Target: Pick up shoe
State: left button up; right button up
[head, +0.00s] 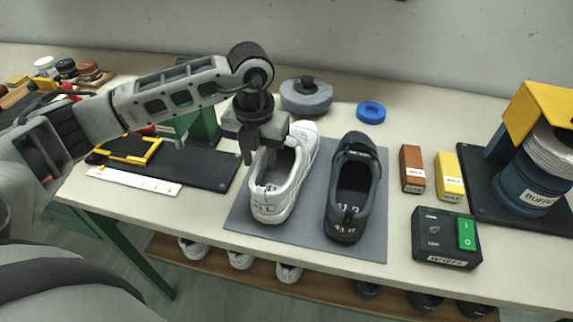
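A white shoe (297,172) stands on a grey mat (309,235) on the bench, its heel toward me. A black shoe (352,195) stands on the same mat to its right. My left gripper (258,158) points down at the left edge of the white shoe's opening. Its fingers overlap the shoe's collar in the picture; I cannot tell whether they touch it or how far apart they are. My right gripper is not in view.
A brown block (411,168), a yellow block (449,177) and a dark switch box (446,237) stand right of the mat. A buffing machine (533,180) is far right. A grey disc (306,97) and blue ring (371,112) lie behind. More shoes sit on a lower shelf (325,283).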

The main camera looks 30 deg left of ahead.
aim_at(260, 170)
pick_arm(q)
notch_tip(260, 170, down, 3)
jog(key=shift+s+f+b, duration=0.15)
jog(key=shift+f+b, duration=0.05)
jog(key=shift+b, duration=0.65)
jog(key=shift+f, duration=0.35)
jog(key=shift+r, duration=0.1)
grip_shut()
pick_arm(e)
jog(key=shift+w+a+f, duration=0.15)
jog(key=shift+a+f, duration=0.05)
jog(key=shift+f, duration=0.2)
pick_arm(q)
jog(key=shift+r, duration=0.15)
